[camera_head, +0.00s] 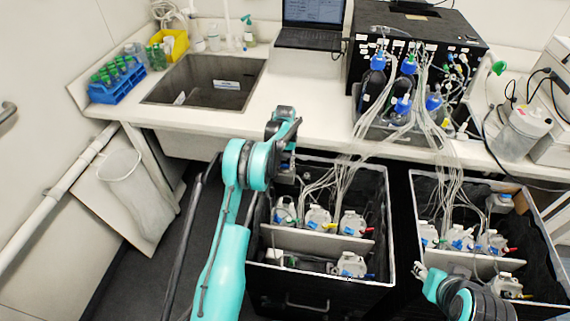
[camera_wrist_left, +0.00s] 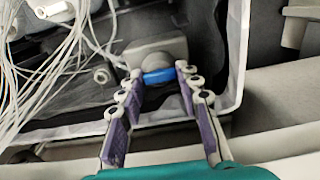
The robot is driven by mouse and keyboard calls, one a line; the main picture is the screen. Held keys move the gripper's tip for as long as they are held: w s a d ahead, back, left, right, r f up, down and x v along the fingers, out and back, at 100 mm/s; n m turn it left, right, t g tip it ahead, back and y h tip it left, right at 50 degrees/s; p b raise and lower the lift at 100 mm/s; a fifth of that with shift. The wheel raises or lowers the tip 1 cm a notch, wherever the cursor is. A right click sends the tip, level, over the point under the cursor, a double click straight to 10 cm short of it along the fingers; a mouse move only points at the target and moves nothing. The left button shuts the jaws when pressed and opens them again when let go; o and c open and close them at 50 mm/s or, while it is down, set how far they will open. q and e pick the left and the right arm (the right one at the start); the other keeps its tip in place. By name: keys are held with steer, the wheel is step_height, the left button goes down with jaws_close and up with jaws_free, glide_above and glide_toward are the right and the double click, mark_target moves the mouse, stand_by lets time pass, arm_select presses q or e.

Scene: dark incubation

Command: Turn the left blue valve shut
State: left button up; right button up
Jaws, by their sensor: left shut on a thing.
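The left blue valve (camera_wrist_left: 158,76) is a blue handle on a pale grey round fitting in the left wrist view, near the wall of the left black crate (camera_head: 385,215). My left gripper (camera_wrist_left: 161,76) has its purple-padded fingers on either side of the blue handle and is shut on it. In the head view my left arm reaches over the back left corner of the crate and hides the valve.
White-capped bottles (camera_head: 318,217) with tubing stand in the left crate. A second black crate (camera_head: 418,190) stands to its right. Thin tubes run up to blue-capped bottles (camera_head: 408,66) on the counter. A sink (camera_head: 205,82) and a blue tube rack (camera_head: 118,90) are at the back left.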

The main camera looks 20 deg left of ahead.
mark_target(285, 165)
arm_select(q)
steer(key=o, duration=1.2)
steer(key=shift+c, duration=0.2)
step_height(285, 165, up, 12)
